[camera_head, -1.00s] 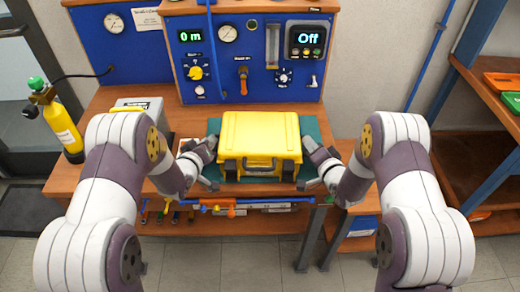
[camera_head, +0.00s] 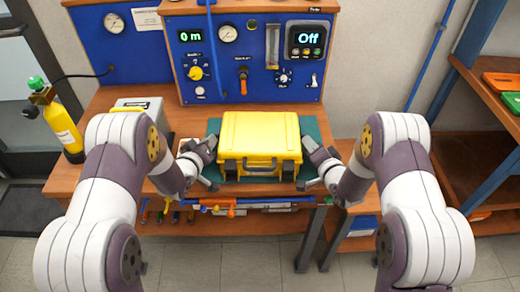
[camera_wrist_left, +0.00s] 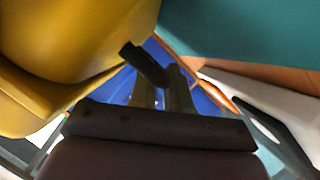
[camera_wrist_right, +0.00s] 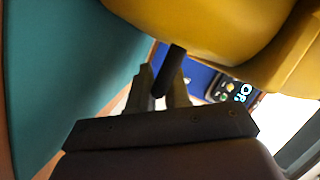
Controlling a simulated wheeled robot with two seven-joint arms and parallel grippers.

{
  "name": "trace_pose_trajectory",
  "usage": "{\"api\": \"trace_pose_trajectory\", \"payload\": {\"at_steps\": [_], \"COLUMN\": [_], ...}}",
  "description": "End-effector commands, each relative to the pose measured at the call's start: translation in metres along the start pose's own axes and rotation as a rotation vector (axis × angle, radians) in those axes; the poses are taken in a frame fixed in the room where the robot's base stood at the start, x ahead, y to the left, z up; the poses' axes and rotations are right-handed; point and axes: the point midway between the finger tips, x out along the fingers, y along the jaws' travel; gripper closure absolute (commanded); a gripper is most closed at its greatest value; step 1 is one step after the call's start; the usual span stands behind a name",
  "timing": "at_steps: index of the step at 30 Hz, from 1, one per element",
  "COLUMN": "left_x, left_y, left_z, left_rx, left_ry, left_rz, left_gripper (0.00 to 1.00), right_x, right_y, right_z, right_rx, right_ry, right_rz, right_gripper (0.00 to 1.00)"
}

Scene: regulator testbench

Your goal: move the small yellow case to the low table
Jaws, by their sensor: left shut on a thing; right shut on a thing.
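The yellow case (camera_head: 260,138) is upright on or just over the green mat (camera_head: 312,126) on the workbench, its front handle facing me; I cannot tell if it touches the mat. My left gripper (camera_head: 211,150) is at its left side, shut on a dark side handle (camera_wrist_left: 146,64). My right gripper (camera_head: 310,152) is at its right side, shut on the other dark handle (camera_wrist_right: 169,72). The case fills an upper corner of the left wrist view (camera_wrist_left: 60,45) and the right wrist view (camera_wrist_right: 215,30). A lower wooden surface, possibly the low table (camera_head: 357,226), shows partly behind my right arm.
The blue instrument panel (camera_head: 255,87) stands right behind the case. A yellow gas cylinder (camera_head: 62,128) is at the bench's left. Hoses and fittings (camera_head: 232,206) hang along its front edge. A shelf rack (camera_head: 475,160) with trays stands at the right. The floor in front is clear.

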Motion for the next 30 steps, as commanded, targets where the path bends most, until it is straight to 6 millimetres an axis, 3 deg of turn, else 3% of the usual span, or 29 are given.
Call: {"api": "trace_pose_trajectory", "payload": {"at_steps": [18, 30], "left_x": [-0.001, -0.015], "left_y": [0.001, 0.028], "left_z": [-0.005, -0.041], "left_rx": [-0.001, -0.001], "left_ry": [0.007, 0.009], "left_rz": [0.0, 0.0], "left_gripper": [1.0, 1.0], "right_x": [-0.001, -0.011], "right_y": [-0.001, -0.041], "right_z": [-0.002, -0.027], "right_rx": [0.001, 0.0], "right_ry": [0.002, 0.003], "right_rz": [0.003, 0.001], "right_gripper": [1.0, 1.0]}}
